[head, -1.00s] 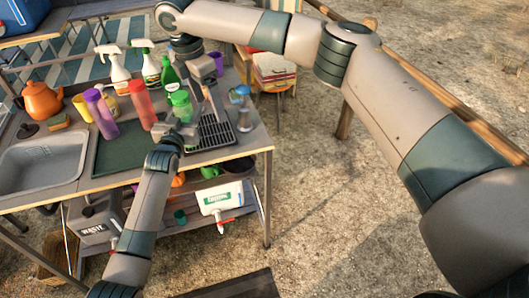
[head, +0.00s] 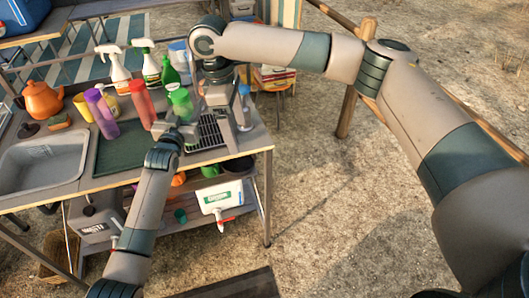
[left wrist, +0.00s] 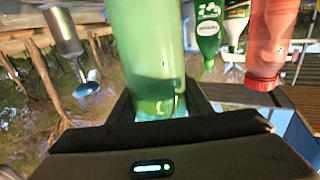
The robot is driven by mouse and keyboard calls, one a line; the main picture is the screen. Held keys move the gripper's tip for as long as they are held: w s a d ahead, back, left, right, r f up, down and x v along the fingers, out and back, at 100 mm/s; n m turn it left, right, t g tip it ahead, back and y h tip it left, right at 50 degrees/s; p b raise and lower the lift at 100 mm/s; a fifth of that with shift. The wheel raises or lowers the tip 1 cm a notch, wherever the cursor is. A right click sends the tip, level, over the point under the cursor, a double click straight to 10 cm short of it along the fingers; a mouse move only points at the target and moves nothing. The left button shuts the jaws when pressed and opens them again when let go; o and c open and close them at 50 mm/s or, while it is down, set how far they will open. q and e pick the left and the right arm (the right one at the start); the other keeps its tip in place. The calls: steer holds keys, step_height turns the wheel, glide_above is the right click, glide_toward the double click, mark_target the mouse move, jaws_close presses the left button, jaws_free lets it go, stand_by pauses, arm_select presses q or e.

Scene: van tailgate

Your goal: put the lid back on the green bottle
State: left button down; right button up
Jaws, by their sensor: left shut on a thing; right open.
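The green bottle (head: 180,102) stands upright above the front of the counter in the head view. My left gripper (head: 177,130) is shut on it; in the left wrist view its translucent green body (left wrist: 145,50) sits between the fingers. My right gripper (head: 229,135) is open and points down over the drying rack, just right of the bottle and apart from it. I cannot make out the lid in either view; my right gripper and wrist hide part of the rack.
The drying rack (head: 205,131) lies at the counter's right end. A blue-topped dispenser (head: 244,92) stands behind my right gripper. A red bottle (head: 141,105), a purple bottle (head: 102,115) and spray bottles (head: 151,70) crowd the left and back.

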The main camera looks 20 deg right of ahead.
arm_select(q)
steer(key=shift+r, duration=0.35)
arm_select(e)
steer(key=s+d+f+m, duration=0.2)
steer(key=s+d+m, duration=0.2)
steer(key=s+m, duration=0.3)
steer(key=shift+s+d+g+y, duration=0.25)
steer(key=shift+s+g+y, duration=0.15)
steer(key=shift+s, duration=0.6)
arm_select(q)
steer(key=c, duration=0.8)
jaws_free()
steer(key=shift+c, duration=0.2)
steer(key=shift+s+f, duration=0.1)
steer(key=shift+v, duration=0.9)
steer(key=b+v, duration=0.2)
steer(key=v, duration=1.3)
steer(key=shift+s+b, duration=0.25)
steer(key=shift+b, duration=0.05)
arm_select(e)
step_height(320, 180, down, 3)
steer(key=shift+f, duration=0.1)
arm_select(q)
steer(key=shift+a, duration=0.1)
